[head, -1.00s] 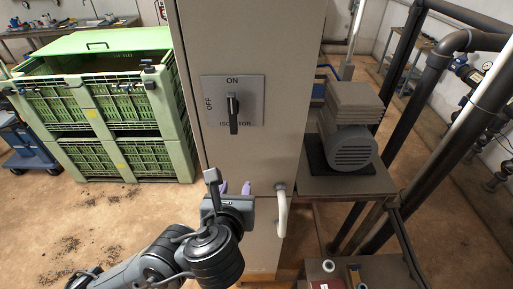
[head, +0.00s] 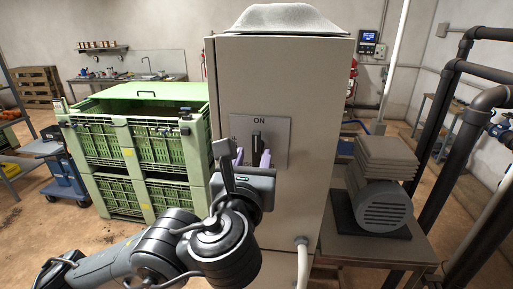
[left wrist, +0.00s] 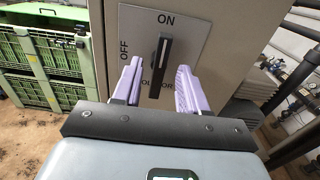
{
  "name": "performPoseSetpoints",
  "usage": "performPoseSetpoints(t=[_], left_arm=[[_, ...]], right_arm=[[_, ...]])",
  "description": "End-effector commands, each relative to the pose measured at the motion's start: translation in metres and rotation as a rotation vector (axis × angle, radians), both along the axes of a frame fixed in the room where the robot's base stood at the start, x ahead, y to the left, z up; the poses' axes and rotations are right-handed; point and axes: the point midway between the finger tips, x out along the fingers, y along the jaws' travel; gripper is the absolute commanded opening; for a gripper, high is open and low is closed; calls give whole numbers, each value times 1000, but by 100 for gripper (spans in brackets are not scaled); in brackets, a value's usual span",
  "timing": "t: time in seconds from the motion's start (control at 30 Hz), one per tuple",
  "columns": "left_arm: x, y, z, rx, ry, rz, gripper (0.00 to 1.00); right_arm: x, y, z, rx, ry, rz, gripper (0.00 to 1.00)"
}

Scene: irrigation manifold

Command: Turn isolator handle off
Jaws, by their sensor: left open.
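The isolator handle (head: 257,143) is a black lever on a grey plate (head: 279,140) on the front of a beige cabinet (head: 302,197). In the left wrist view the handle (left wrist: 159,65) stands upright, its upper end towards the ON mark; OFF is printed at the plate's left. My left gripper (head: 250,158) is open in front of the plate. Its pale purple fingers (left wrist: 157,86) show either side of the handle's lower part in the left wrist view; I cannot see contact. The wrist hides the plate's lower part in the head view. My right gripper is not in view.
Green crates (head: 140,145) stand left of the cabinet. A grey motor (head: 380,190) sits on a bench to the right, with dark pipes (head: 455,130) beyond it. A white pipe (head: 302,262) runs down the cabinet's lower front.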

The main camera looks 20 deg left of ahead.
Motion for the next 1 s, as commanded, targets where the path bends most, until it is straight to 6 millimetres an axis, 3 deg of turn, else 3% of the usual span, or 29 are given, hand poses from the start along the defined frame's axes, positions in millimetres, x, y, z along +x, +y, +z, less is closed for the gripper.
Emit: performPoseSetpoints(t=[0.3, 0.77, 1.0], left_arm=[[40, 9, 0, 1, 0, 0, 43], [50, 11, 0, -1, 0, -1, 43], [49, 11, 0, 0, 0, -1, 7]], right_arm=[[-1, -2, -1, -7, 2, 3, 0], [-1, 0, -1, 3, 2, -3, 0], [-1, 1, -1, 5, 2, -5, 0]])
